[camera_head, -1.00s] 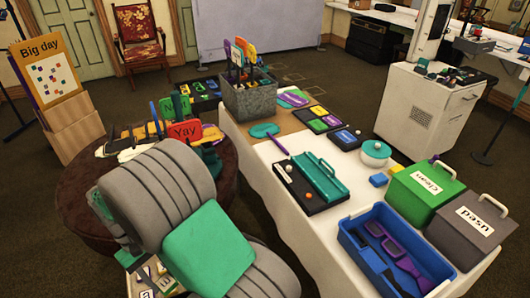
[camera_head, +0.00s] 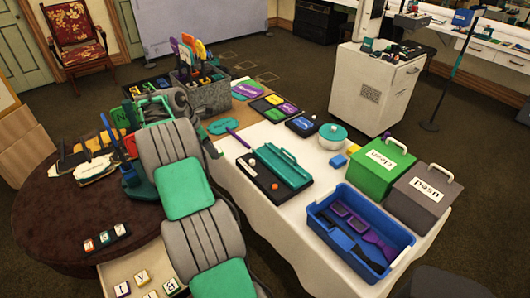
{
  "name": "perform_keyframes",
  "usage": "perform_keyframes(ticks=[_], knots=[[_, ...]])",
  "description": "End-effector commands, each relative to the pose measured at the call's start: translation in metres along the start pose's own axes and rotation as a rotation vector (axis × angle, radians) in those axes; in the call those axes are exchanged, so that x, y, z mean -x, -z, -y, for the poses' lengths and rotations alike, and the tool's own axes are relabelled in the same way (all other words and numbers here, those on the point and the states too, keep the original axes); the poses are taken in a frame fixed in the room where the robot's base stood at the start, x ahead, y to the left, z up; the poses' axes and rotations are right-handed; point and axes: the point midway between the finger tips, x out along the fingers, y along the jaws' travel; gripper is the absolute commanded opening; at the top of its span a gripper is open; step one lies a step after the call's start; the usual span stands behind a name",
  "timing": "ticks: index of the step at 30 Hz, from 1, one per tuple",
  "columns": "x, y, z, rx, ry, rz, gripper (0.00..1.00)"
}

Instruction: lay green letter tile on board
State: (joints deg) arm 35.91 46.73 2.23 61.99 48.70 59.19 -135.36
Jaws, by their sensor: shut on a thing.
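My arm rises from the bottom middle and bends over near the round table, and its own links hide its far end. I cannot make out my gripper's fingers or anything between them. Small letter tiles (camera_head: 104,237) stand in a row on a dark strip at the round table's near edge. More letter tiles (camera_head: 142,277) lie in a pale tray below. I cannot single out the task's green tile. Dark boards with coloured pieces (camera_head: 275,107) lie on the white table, as does a dark board with a blue piece (camera_head: 302,125); which board the task means is unclear.
The brown round table (camera_head: 45,215) holds cards and a dark blue stand (camera_head: 137,181).

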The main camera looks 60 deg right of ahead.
Motion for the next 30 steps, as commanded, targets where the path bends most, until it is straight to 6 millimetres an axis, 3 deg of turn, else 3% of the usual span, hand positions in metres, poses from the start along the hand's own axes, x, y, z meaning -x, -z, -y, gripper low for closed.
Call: perform_keyframes(ticks=[1, 4, 11, 19, 24, 30], knots=[[-0.003, -0.028, -0.001, 0.027, -0.013, 0.000, 0.00], [-0.009, -0.063, -0.002, 0.084, -0.036, 0.000, 0.00], [-0.029, -0.098, -0.002, 0.127, -0.047, -0.002, 0.00], [-0.088, -0.155, -0.008, 0.124, -0.046, -0.003, 0.00], [-0.136, -0.167, -0.011, 0.126, -0.047, -0.003, 0.00], [-0.159, -0.173, -0.013, 0.127, -0.049, -0.003, 0.00]])
